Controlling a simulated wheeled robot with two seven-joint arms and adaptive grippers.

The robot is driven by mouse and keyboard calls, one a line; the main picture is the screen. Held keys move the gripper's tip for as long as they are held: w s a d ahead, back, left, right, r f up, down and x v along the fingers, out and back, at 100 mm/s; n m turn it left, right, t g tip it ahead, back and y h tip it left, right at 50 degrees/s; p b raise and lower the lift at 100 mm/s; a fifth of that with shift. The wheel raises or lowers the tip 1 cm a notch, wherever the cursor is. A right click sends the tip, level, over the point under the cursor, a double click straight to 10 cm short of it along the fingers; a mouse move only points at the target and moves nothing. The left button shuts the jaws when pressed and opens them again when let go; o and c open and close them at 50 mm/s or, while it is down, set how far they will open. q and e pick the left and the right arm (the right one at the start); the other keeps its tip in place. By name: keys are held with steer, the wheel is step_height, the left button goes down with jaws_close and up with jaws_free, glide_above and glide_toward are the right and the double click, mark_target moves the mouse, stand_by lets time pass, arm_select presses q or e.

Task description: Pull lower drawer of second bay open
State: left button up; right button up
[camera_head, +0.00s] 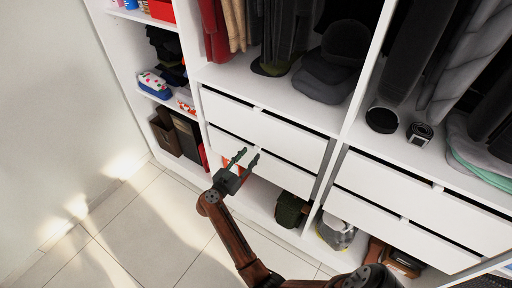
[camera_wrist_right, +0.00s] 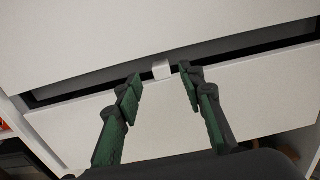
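The lower drawer (camera_head: 290,166) of the second bay is a white front under the upper drawer (camera_head: 270,128); it looks closed. In the right wrist view the lower drawer front (camera_wrist_right: 220,100) has a small white tab handle (camera_wrist_right: 162,69) at its top edge, below a dark gap. My right gripper (camera_head: 248,155) is in front of this drawer. Its dark green fingers (camera_wrist_right: 160,77) are spread apart, with the tab just beyond and between the tips. I cannot tell whether they touch it. My left gripper is not in view.
Shelves with boxes (camera_head: 186,135) and folded items stand to the left. Below the drawer a dark green bag (camera_head: 291,210) sits on the bottom board. Another bay with white drawers (camera_head: 400,190) is to the right. The tiled floor (camera_head: 150,230) at left is clear.

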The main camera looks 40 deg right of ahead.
mark_target(256, 148)
steer(key=x, duration=0.7)
steer(key=shift+b, duration=0.3)
steer(key=shift+d, duration=0.2)
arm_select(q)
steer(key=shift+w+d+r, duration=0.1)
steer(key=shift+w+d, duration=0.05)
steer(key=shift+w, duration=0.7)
arm_select(e)
steer(key=shift+w, duration=0.1)
steer(key=shift+c, duration=0.4)
steer(key=c, duration=0.8)
jaws_close()
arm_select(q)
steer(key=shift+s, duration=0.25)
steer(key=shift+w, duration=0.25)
